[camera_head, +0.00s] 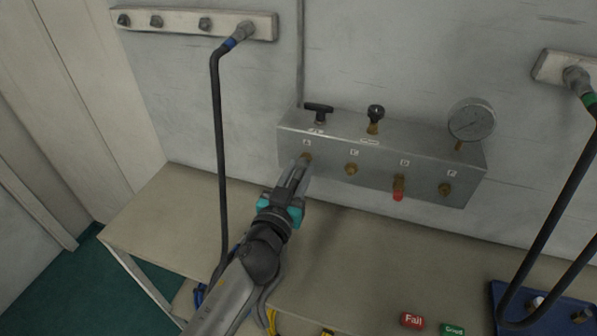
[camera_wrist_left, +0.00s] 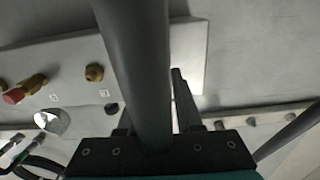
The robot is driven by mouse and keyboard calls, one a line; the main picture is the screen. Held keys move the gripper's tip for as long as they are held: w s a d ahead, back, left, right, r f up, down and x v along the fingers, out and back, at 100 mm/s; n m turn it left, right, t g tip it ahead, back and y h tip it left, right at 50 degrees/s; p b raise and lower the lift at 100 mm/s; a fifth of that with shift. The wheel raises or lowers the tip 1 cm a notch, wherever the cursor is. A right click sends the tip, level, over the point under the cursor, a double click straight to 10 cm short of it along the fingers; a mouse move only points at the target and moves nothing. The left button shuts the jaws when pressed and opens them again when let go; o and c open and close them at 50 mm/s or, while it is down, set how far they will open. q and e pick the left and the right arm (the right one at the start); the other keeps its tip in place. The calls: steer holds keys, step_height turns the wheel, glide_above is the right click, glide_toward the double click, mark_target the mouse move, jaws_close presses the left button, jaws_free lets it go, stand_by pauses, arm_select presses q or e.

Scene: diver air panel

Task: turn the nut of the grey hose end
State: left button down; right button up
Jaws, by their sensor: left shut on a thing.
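My left gripper (camera_head: 297,172) reaches up to the left end of the metal air panel (camera_head: 378,168), with its fingertips at the leftmost port. It is shut on the grey hose end; in the left wrist view the thick grey hose (camera_wrist_left: 138,70) runs up between the fingers and hides part of one. A brass fitting (camera_head: 305,156) shows just beyond the fingertips; I cannot tell whether it is the nut or the port. Part of the grey hose (camera_head: 265,304) hangs beside my forearm. My right gripper is not in view.
The panel has brass ports (camera_head: 351,169), a red-capped port (camera_head: 398,188), a black T-handle (camera_head: 318,108), a black knob (camera_head: 376,112) and a gauge (camera_head: 471,121). A blue-banded black hose (camera_head: 219,150) hangs left of my arm. A blue tray (camera_head: 495,291) lies right.

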arm_select(q)
steer(key=shift+m, duration=0.6)
steer(key=m+b, duration=0.1)
steer(key=m, duration=0.3)
steer(key=shift+d+m+y, duration=0.1)
steer(key=shift+m+y, duration=0.2)
steer(key=m, duration=0.2)
steer(key=m+b, duration=0.1)
steer(key=m, duration=0.2)
steer(key=shift+d+f+t, duration=0.1)
steer(key=shift+f+t, duration=0.1)
steer(key=shift+t, duration=0.1)
steer(key=m+b, duration=0.1)
steer(key=m, duration=0.5)
steer(key=shift+f, duration=0.2)
steer(key=m, duration=0.3)
steer(key=m+b, duration=0.1)
steer(key=m, duration=0.1)
steer(key=shift+f+m, duration=0.2)
steer(key=shift+m, duration=0.2)
